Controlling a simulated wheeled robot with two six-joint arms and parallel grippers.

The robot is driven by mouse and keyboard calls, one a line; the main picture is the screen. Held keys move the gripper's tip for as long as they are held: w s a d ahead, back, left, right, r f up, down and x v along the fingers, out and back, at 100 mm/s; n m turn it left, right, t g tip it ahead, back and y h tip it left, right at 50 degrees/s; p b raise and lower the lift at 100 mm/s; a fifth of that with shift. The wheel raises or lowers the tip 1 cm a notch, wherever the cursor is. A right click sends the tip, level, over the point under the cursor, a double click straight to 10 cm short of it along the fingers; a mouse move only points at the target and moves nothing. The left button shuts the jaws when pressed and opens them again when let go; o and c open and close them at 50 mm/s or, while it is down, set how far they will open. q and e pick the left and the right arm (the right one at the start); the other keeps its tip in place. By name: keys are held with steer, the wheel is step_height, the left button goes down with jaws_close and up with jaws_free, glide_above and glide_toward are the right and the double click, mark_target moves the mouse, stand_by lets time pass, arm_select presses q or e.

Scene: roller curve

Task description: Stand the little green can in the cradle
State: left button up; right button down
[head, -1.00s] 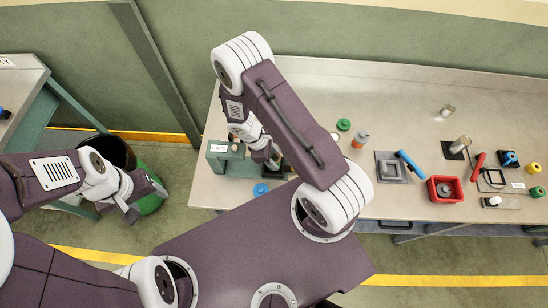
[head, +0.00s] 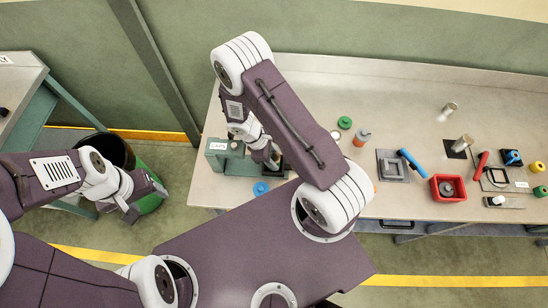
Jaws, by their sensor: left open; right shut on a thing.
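My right gripper (head: 274,163) is low over the left end of the bench, beside a grey-green block labelled CAPS (head: 222,147). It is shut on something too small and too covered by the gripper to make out. My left gripper (head: 132,213) is open, off the bench near a black and green bin (head: 150,203). No green can can be told for certain. A small green round thing (head: 344,122) lies on the bench right of my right arm, and another (head: 540,191) is at the far right. I cannot tell which thing is the cradle.
On the bench (head: 330,85) are a blue cap (head: 261,188), an orange and grey bottle (head: 362,138), a grey square fixture (head: 391,168), a blue-handled tool (head: 411,163), a red box (head: 435,190) and metal cylinders (head: 463,143). The back middle is clear.

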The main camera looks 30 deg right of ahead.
steer(key=shift+f, duration=0.2)
stand_by(0.4)
steer(key=shift+c, duration=1.4)
jaws_free()
step_height(320, 180, up, 9)
steer(key=p, duration=0.7)
steer(key=shift+r, duration=0.15)
